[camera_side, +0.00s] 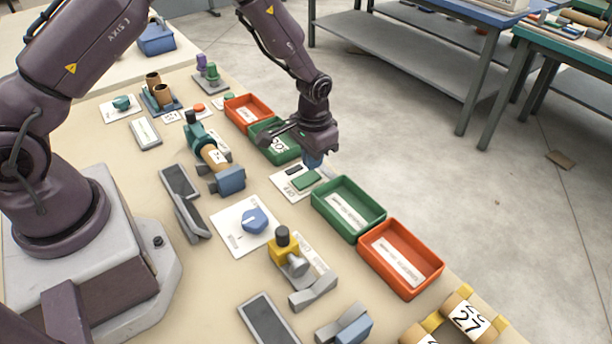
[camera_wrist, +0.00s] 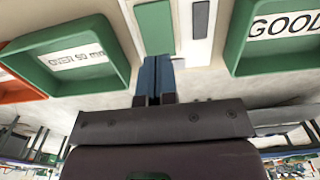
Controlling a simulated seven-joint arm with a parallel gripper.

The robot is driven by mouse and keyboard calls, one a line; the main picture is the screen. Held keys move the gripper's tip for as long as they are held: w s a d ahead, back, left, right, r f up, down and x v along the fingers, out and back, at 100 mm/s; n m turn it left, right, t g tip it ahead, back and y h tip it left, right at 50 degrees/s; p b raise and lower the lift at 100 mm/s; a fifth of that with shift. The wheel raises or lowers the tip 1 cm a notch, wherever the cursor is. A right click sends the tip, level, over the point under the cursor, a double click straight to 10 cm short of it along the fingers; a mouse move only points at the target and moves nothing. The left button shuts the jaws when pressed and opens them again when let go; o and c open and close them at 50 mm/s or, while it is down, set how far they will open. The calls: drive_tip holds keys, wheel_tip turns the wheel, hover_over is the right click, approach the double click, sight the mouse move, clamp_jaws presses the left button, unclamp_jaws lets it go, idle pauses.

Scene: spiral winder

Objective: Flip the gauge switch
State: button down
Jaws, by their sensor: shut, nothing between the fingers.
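A white switch plate (camera_side: 316,171) lies on the bench between two green trays, with lettering that looks like "OFF". It carries a green block (camera_side: 306,180) and a small dark piece (camera_side: 293,170). In the wrist view the plate (camera_wrist: 183,50) shows ahead of my fingers, with the green block (camera_wrist: 155,28) and the dark piece (camera_wrist: 200,20). My gripper (camera_side: 313,161) is over the far edge of the plate, pointing down. Its blue fingers (camera_wrist: 157,68) are shut together and empty, close to the end of the green block. I cannot tell whether they touch it.
A green tray (camera_side: 376,228) and an orange tray (camera_side: 432,292) stand on the near side. Another green tray (camera_side: 264,154) and an orange tray (camera_side: 234,110) stand beyond. A blue knob plate (camera_side: 232,235) and a yellow-black fixture (camera_side: 283,252) stand nearer my base.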

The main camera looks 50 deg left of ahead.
sight(298, 183)
drive_tip(key=shift+f, duration=1.25)
idle(0.4)
drive_tip(key=shift+r, duration=3.5)
drive_tip(key=s+r+t, duration=0.5)
drive_tip(key=s+r, duration=1.8)
drive_tip(key=r, duration=0.3)
drive_tip(key=shift+s+r+t, duration=0.25)
drive_tip(key=shift+t, duration=0.05)
